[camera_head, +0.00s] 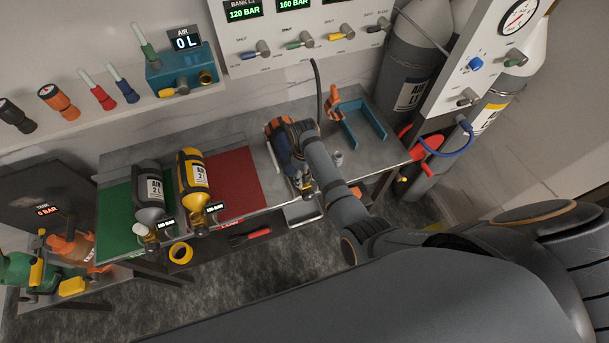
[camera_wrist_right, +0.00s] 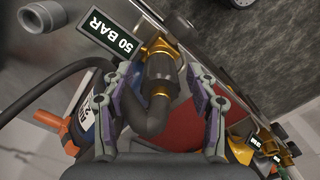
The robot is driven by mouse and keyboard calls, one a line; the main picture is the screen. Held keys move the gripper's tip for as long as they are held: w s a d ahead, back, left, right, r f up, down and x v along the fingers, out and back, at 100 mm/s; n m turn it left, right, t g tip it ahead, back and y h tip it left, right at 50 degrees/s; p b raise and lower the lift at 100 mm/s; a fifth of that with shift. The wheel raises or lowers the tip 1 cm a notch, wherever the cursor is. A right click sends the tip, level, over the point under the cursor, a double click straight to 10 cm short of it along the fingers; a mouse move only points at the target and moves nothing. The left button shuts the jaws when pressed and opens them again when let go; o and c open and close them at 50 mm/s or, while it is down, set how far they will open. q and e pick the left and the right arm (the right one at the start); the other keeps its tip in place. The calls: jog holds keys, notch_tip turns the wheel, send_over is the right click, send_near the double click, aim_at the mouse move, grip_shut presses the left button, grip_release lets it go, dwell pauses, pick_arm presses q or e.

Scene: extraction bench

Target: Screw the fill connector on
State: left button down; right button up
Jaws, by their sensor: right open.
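The fill connector (camera_wrist_right: 160,72), black with brass ends, sits against a brass valve (camera_wrist_right: 156,44) in the right wrist view; whether its thread is engaged I cannot tell. A black hose (camera_wrist_right: 45,85) bends away from it. My right gripper (camera_wrist_right: 160,90) is open, with one finger on each side of the connector. In the head view my right gripper (camera_head: 304,188) is at the bench's front edge, beside a blue cylinder (camera_head: 284,152) that my arm partly covers. The blue cylinder also shows in the wrist view (camera_wrist_right: 92,125), near a 50 BAR label. My left gripper is not in view.
A grey cylinder (camera_head: 148,185) lies on a green mat (camera_head: 115,215) and a yellow cylinder (camera_head: 193,178) lies beside a red mat (camera_head: 236,178). A blue tray (camera_head: 368,135) lies at the bench's right. The gauge panel (camera_head: 290,38) stands behind.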

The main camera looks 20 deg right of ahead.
jog(key=n, duration=1)
grip_shut()
jog(key=m, duration=0.4)
jog(key=shift+o, duration=0.4)
grip_release()
jog(key=shift+r, duration=0.4)
notch_tip(320, 180, up, 11)
